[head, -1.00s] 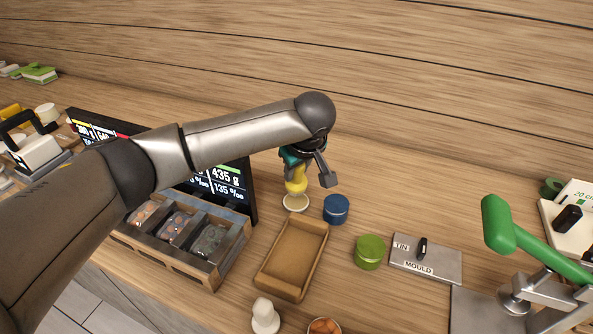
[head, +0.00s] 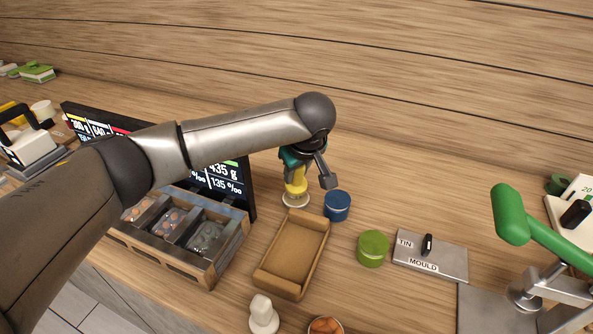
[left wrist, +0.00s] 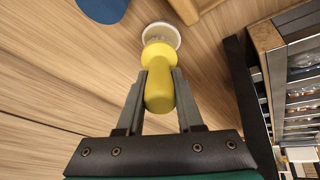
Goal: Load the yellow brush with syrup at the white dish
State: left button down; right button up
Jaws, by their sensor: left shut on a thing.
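The yellow brush (head: 296,188) is in my left gripper (head: 308,176), which is shut on it and holds it upright at the white dish (head: 295,203). In the left wrist view the brush (left wrist: 159,85) is clasped between the two grey fingers of the gripper (left wrist: 160,95). I cannot tell whether the bristles touch the syrup. My right gripper is not in view.
A blue tin (head: 337,206) stands just right of the dish. A brown tray (head: 268,272) lies in front. A green tin (head: 373,248) and a tin mould plate (head: 452,263) are further right. A compartment box (head: 212,270) and a dark display screen (head: 249,175) stand left.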

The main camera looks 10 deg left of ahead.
pick_arm(q)
jog(key=shift+f, duration=0.8)
dwell(1.0)
notch_tip(320, 180, up, 7)
jog(key=p, duration=0.8)
jog(key=shift+r, duration=0.1)
dwell(0.8)
